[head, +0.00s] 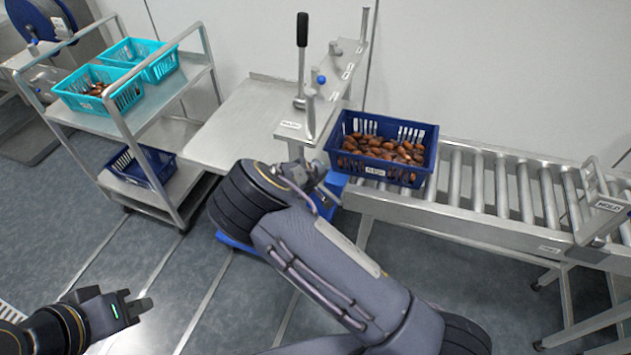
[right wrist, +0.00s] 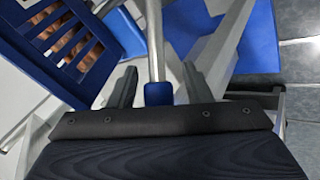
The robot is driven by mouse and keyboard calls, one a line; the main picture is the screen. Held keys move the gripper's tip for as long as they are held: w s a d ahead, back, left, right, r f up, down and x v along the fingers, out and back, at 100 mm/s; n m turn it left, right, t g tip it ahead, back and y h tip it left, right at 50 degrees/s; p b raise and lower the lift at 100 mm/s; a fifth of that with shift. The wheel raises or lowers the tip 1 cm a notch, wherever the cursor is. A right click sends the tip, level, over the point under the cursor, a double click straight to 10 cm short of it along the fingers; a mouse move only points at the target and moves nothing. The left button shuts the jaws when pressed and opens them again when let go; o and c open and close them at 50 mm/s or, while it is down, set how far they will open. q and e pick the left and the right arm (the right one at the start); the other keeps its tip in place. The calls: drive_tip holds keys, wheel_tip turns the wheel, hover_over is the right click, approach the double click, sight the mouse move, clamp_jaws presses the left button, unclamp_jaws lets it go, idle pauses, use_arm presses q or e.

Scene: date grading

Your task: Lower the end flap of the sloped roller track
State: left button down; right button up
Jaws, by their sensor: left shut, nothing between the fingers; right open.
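The sloped roller track (head: 500,190) runs along the wall at the right, with a navy crate of dates (head: 385,150) at its left end. My right gripper (head: 326,194) is at that end, just left of and below the crate. In the right wrist view my right gripper (right wrist: 158,82) is open, with a metal rod ending in a blue grip (right wrist: 158,93) between its fingers; they are not closed on it. The end flap cannot be clearly made out; my right arm covers part of that end. My left gripper (head: 140,304) is shut and empty at lower left, away from the track.
A steel table (head: 235,125) with a black-handled lever (head: 302,45) adjoins the track. A trolley (head: 165,100) holds turquoise baskets (head: 100,88). A frame marked HOLD (head: 607,205) stands over the track at right. Something blue (head: 235,240) lies below my right arm. The left foreground floor is clear.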

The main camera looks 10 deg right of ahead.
drive_tip(key=b+v, duration=0.1)
drive_tip(key=v, duration=0.6)
drive_tip(key=shift+r, duration=0.2)
drive_tip(key=shift+s, duration=0.15)
drive_tip(key=s+d+r+m+y, duration=0.2)
drive_tip(key=s+r, duration=0.4)
drive_tip(key=s, duration=0.5)
drive_tip(key=s+d+r+m+y, duration=0.2)
drive_tip(key=s+r, duration=0.4)
drive_tip(key=s, duration=0.5)
drive_tip(key=s+d+r+m+y, duration=0.3)
drive_tip(key=s+r, duration=0.4)
drive_tip(key=s, duration=0.4)
drive_tip(key=shift+s+g+y, duration=0.3)
drive_tip(key=shift+s+y, duration=0.1)
drive_tip(key=shift+y, duration=0.2)
